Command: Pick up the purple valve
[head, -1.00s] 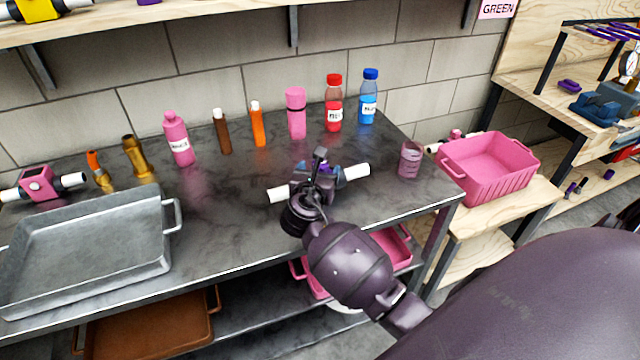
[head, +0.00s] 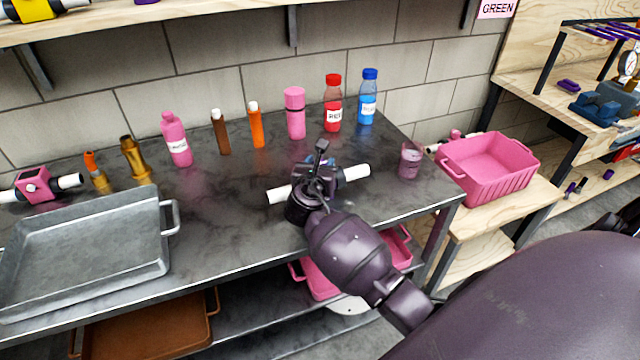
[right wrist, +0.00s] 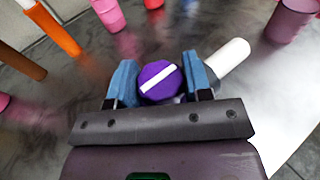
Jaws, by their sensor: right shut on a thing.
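The purple valve (right wrist: 160,83) shows in the right wrist view as a purple knob with a white stripe, between the two blue fingers. One white pipe end (right wrist: 232,61) sticks out to the right. In the head view its white pipe ends (head: 354,173) show on both sides of my right gripper (head: 318,180), which hides most of the purple body. The valve is at the dark table's front right part. My right gripper (right wrist: 160,88) is shut on the valve. My left gripper is not in view.
On the dark table (head: 225,210), a pink cup (head: 410,162) stands right of the valve; several bottles and tubes stand behind, including a red-capped bottle (head: 333,105). A metal tray (head: 95,250) and a pink valve (head: 33,185) are left. A pink crate (head: 490,168) stands right.

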